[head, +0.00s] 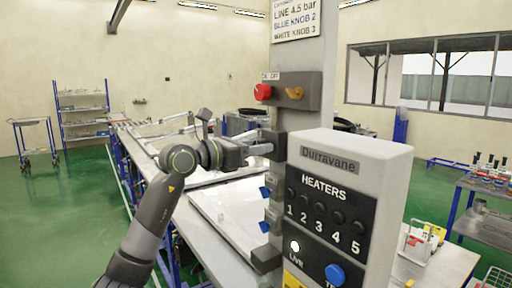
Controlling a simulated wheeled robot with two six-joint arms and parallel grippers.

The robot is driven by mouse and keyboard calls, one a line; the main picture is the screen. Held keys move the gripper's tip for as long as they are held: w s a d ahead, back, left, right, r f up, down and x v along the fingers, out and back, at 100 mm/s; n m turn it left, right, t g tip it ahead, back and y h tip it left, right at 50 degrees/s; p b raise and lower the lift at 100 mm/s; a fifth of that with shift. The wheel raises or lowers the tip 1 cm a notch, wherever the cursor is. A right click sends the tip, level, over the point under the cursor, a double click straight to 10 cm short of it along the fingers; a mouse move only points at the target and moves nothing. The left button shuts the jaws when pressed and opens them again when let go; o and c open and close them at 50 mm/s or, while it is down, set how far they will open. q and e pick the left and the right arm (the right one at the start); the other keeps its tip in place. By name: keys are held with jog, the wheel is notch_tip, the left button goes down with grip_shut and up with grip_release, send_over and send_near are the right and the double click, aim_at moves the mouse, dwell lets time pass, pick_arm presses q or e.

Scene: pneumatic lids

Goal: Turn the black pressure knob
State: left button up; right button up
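A dark block (274,137) is mounted on the grey column, below the red and orange switch box. My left gripper (263,149) comes in from the left, with its fingertips at this block. I cannot make out a separate black pressure knob there; it may be hidden by the fingers or the block. Whether the fingers touch or grip anything is too small to tell. A sign (297,20) at the top of the column reads line 4.5 bar, blue knob 2, white knob 3. My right gripper is not in view.
The Durravane heaters box (354,160), with several dark numbered knobs and a blue button (335,274), stands close on the right. The switch box (289,92) is above the gripper. Blue valve parts (265,192) sit lower on the column. A long bench (175,208) runs behind my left arm.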

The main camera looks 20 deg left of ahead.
pick_arm(q)
jog(key=shift+c, duration=1)
jog(key=shift+n, duration=0.4)
jog(key=shift+n+b, duration=0.4)
jog(key=shift+n, duration=2)
jog(key=o, duration=1)
jog(key=shift+a, duration=0.1)
